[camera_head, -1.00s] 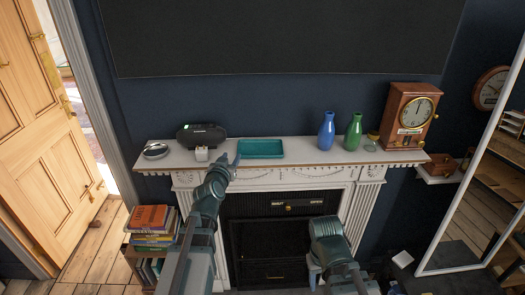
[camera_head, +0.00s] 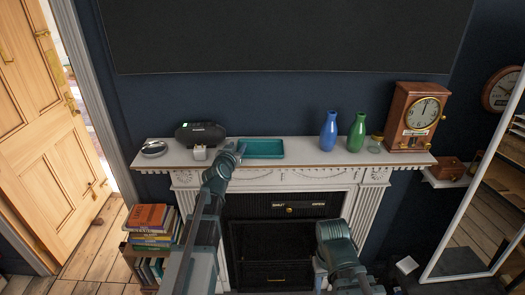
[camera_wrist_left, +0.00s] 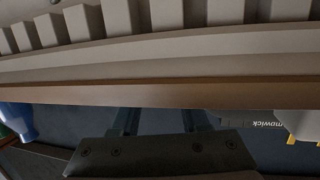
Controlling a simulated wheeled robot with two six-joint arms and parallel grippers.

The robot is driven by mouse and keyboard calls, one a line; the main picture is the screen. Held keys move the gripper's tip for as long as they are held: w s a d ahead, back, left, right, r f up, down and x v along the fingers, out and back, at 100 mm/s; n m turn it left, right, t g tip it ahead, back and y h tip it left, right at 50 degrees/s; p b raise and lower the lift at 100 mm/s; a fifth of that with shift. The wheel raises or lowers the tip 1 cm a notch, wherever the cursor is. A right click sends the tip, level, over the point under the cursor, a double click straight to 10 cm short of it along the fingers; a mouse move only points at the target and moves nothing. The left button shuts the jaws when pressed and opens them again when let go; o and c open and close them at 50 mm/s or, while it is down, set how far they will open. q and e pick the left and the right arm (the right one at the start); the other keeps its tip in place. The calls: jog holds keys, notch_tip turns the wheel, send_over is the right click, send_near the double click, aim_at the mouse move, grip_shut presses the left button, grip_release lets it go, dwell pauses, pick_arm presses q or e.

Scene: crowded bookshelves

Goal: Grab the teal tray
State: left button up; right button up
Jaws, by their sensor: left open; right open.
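The teal tray (camera_head: 263,149) is a shallow rectangular tray lying flat on the white mantel shelf in the head view. My left gripper (camera_head: 236,149) is open beside the tray's left end; whether it touches the tray I cannot tell. In the left wrist view, two dark fingers (camera_wrist_left: 160,122) show spread apart below the mantel edge, with nothing visible between them. The tray cannot be made out there. My right gripper (camera_head: 319,275) hangs low in front of the fireplace, mostly hidden by its own arm, away from the tray.
The mantel (camera_head: 310,155) also holds a silver dish (camera_head: 154,149), a black speaker (camera_head: 201,134), a small white cube (camera_head: 199,153), a blue vase (camera_head: 329,131), a green vase (camera_head: 356,133), a glass jar (camera_head: 375,143) and a wooden clock (camera_head: 414,116). Shelf between tray and blue vase is clear.

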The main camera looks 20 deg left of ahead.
pick_arm(q)
jog(key=shift+s+a, duration=0.1)
jog(key=shift+c, duration=1.2)
grip_shut()
